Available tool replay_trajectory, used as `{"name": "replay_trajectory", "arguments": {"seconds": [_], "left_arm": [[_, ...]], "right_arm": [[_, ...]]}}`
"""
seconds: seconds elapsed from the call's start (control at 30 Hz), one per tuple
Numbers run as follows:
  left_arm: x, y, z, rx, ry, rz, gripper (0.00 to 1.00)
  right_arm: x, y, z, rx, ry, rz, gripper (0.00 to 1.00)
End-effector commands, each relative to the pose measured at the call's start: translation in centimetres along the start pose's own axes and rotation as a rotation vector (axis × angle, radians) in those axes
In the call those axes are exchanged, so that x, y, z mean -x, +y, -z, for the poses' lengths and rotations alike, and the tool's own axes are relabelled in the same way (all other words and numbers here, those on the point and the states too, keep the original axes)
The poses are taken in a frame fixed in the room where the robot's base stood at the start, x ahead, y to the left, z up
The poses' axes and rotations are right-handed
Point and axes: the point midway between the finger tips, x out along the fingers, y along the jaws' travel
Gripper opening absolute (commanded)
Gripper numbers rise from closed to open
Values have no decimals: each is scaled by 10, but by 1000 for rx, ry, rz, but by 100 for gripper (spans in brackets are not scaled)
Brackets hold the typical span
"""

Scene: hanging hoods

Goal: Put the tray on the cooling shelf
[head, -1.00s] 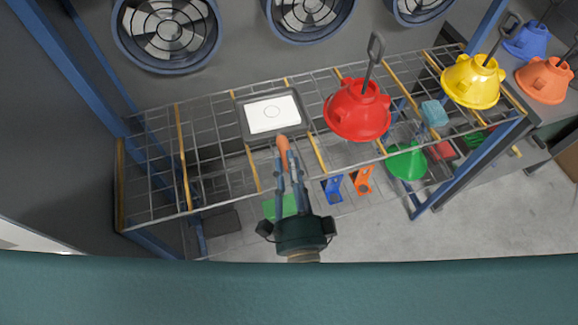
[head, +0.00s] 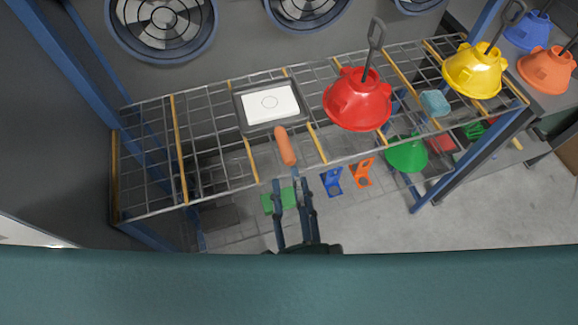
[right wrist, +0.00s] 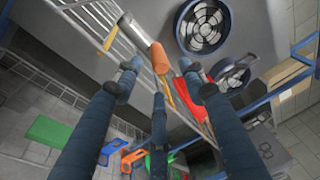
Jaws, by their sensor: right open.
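The tray (head: 242,103) is dark grey with a white slab in it and an orange handle (head: 285,146). It rests on the upper wire shelf (head: 215,150), left of the red hood, and its handle points toward me over the front edge. In the right wrist view the orange handle (right wrist: 160,58) lies beyond the fingertips. My right gripper (head: 292,187) is open and empty, a little in front of the handle end and apart from it. Its spread fingers also show in the right wrist view (right wrist: 158,85). My left gripper is not in view.
A red hood (head: 357,102) stands close right of the tray. A yellow hood (head: 473,72) and a light-blue block (head: 434,103) are farther right. Round fans (head: 160,25) line the back wall. The shelf's left part is bare. Blue and orange brackets (head: 362,173) show below.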

Motion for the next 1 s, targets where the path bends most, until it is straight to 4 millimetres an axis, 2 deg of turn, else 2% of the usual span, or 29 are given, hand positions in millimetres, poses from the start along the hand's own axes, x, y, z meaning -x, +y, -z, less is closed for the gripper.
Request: {"name": "replay_trajectory", "arguments": {"seconds": [0.03, 0.1, 0.3, 0.6, 0.7, 0.77, 0.83, 0.87, 0.9, 0.93, 0.97, 1.0], "left_arm": [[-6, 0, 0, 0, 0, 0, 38], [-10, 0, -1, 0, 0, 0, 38], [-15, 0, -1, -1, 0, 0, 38], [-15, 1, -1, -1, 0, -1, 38], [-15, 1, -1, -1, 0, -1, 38], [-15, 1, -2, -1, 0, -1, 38], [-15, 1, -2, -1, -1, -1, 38], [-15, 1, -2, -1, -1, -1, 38], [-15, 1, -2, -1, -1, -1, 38], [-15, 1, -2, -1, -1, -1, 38], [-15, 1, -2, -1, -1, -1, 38], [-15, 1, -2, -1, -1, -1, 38]], "right_arm": [[12, 5, 0, -1, -2, -5, 41], [25, 4, 1, -1, 0, -4, 41], [48, 1, 0, -1, 0, -1, 41], [52, 0, 0, 1, -1, 1, 41], [48, 12, -3, 60, -26, 2, 41], [43, 32, -6, 161, -69, 0, 41], [34, 75, -6, 346, -145, -19, 41], [31, 100, -4, 446, -185, -39, 41], [28, 138, 4, 582, -241, -76, 41], [27, 167, 11, 677, -282, -112, 41], [28, 196, 21, 770, -323, -153, 41], [32, 233, 38, 880, -374, -214, 41]]}}
